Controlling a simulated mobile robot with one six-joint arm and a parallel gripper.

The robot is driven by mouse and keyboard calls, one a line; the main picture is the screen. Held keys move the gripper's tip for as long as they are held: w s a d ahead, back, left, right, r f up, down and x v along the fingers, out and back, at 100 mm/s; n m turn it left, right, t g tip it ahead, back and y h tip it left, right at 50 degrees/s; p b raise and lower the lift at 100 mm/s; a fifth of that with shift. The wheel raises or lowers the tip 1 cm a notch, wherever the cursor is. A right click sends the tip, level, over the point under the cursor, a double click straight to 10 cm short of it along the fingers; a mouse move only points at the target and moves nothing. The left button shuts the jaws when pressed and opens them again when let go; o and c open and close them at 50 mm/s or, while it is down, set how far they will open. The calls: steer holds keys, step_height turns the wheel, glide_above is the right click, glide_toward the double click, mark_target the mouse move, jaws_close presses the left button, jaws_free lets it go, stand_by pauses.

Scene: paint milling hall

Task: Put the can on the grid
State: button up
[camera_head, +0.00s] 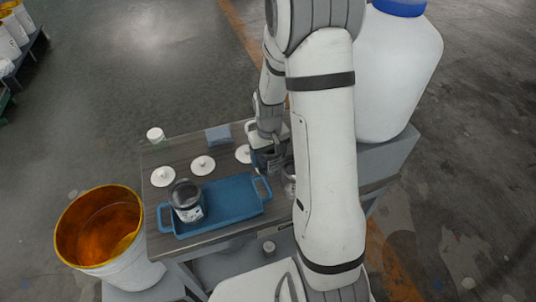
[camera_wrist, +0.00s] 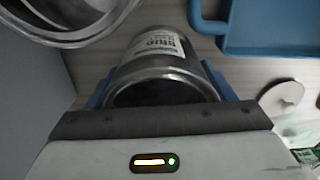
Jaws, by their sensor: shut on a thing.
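The metal can with a white label reading "Blue" (camera_wrist: 156,62) lies between the blue fingers of my gripper (camera_wrist: 160,88) in the wrist view. My gripper is shut on this can. In the head view my gripper (camera_head: 267,152) is over the table's right back part, beside the blue tray. The held can (camera_head: 265,160) is mostly hidden by my arm there. Another can with a white label (camera_head: 187,203) stands upright in the blue tray (camera_head: 238,200). I cannot make out a grid in either view.
Several white discs, one of them (camera_head: 203,165), lie on the table (camera_head: 180,148), with a grey-blue block (camera_head: 218,137) at its back. Another metal vessel (camera_wrist: 75,18) is close at the wrist view's top left. An orange-lined bucket (camera_head: 100,228) stands left; a large white container (camera_head: 395,75) stands right.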

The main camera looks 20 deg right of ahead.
steer(key=shift+f, duration=0.15)
steer(key=o, duration=1)
